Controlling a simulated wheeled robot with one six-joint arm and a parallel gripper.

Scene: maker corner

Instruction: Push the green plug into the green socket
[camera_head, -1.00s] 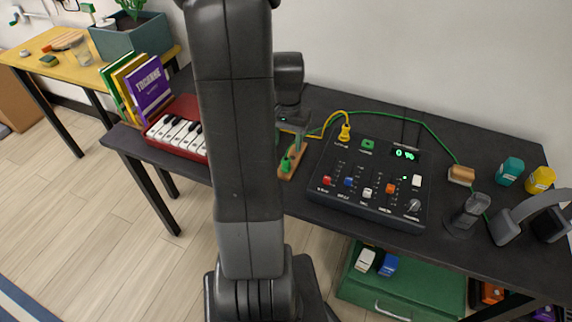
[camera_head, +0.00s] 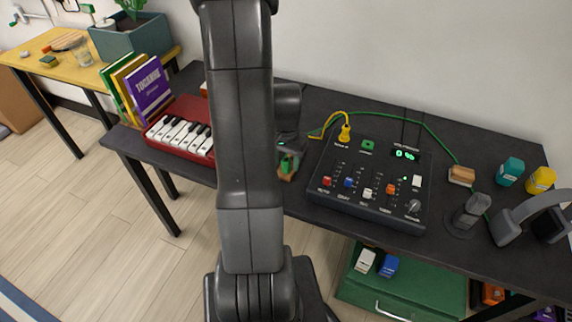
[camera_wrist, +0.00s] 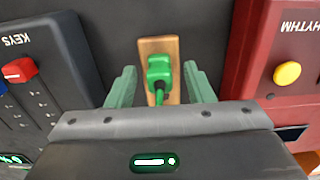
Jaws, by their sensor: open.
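The green plug (camera_wrist: 159,70) sits on a small wooden block (camera_wrist: 145,47) in the wrist view, its cable end toward me. My gripper (camera_wrist: 160,84) is open, with one green finger on each side of the plug and a gap on both sides. In the head view, the plug (camera_head: 287,164) and block (camera_head: 286,177) show just below my gripper (camera_head: 288,155), partly hidden by my arm. The green socket (camera_head: 367,145) is on the top back of the black mixer (camera_head: 325,190), right of the plug, and looks empty.
A yellow plug (camera_head: 344,132) stands in the mixer beside the green socket. A red keyboard (camera_head: 190,112) lies left of the block. A green cable (camera_head: 425,127) runs along the table's back to a wooden piece (camera_head: 461,174). Headphones (camera_head: 510,225) lie at right.

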